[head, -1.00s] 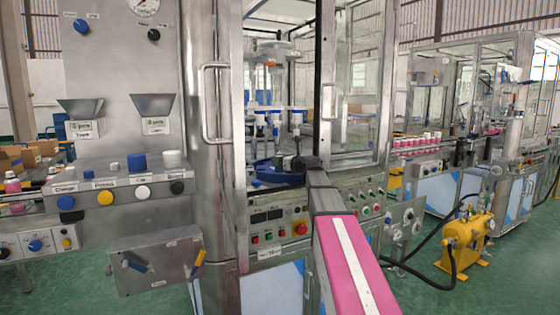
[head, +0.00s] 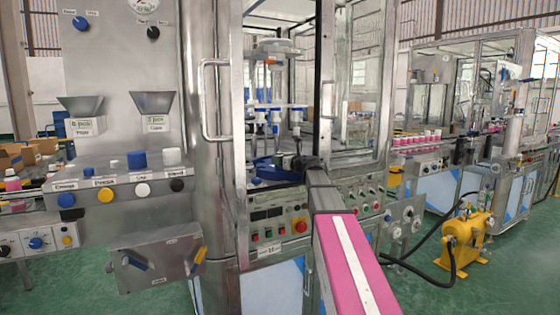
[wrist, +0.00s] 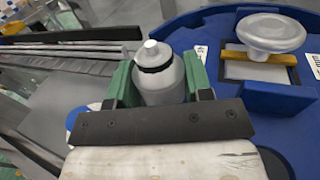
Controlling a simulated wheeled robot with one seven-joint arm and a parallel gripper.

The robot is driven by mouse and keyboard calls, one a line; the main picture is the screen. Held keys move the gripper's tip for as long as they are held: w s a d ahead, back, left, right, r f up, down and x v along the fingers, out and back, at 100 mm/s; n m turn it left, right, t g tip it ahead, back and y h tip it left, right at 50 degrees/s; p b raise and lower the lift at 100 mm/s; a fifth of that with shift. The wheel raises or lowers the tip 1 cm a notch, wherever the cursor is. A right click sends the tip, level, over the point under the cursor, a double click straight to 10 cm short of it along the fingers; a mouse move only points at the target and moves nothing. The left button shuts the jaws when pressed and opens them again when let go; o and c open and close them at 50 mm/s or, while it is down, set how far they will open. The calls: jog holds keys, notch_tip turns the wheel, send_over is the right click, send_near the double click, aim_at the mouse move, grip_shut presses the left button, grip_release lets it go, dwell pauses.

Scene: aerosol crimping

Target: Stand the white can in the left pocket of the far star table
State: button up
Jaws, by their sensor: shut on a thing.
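In the wrist view the white can (wrist: 158,88) looks pale grey, with a dark ring below its small white top. My gripper (wrist: 160,80) has green fingers shut on both sides of it. The can looks upright from above; its base is hidden, so I cannot tell whether it touches anything. The blue star table (wrist: 225,110) lies around and to the right of the can. In the head view the blue table (head: 268,170) shows inside the machine's open front, with my dark gripper (head: 298,163) at its right side. The left pocket is not clearly visible.
Metal rails (wrist: 60,48) run at the left of the wrist view. The machine's steel door post (head: 215,130) and control panel (head: 275,222) border the opening in the head view.

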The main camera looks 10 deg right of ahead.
jog(key=o, duration=1)
jog(key=shift+f, duration=0.1)
jog(key=v, duration=1)
jog(key=shift+s+d, duration=0.2)
jog(key=shift+s, duration=0.15)
